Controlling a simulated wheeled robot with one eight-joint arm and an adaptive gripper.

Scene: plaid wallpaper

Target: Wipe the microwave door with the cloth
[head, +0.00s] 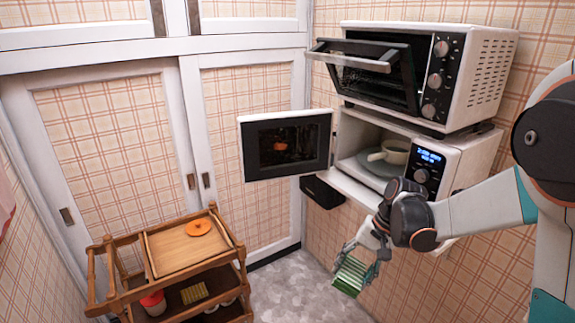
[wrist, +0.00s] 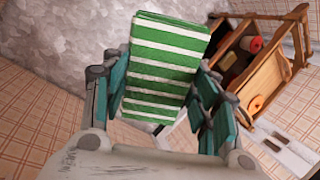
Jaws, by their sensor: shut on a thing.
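My gripper (head: 365,262) is shut on a green and white striped cloth (head: 349,276), which looks like a folded block. The cloth fills the space between the fingers in the wrist view (wrist: 166,65). The gripper is below and to the right of the microwave door (head: 286,146), apart from it. The door is swung wide open to the left, with a dark panel and white frame, and an orange-red patch shows on the panel. The white microwave (head: 455,165) is open, with a pale pan (head: 394,152) on the plate inside.
A toaster oven (head: 490,75) with its door tilted open stands on the microwave. A wooden trolley (head: 165,273) at lower left holds an orange lid (head: 198,227) on top. Sliding panel doors are behind. The floor between the trolley and my gripper is clear.

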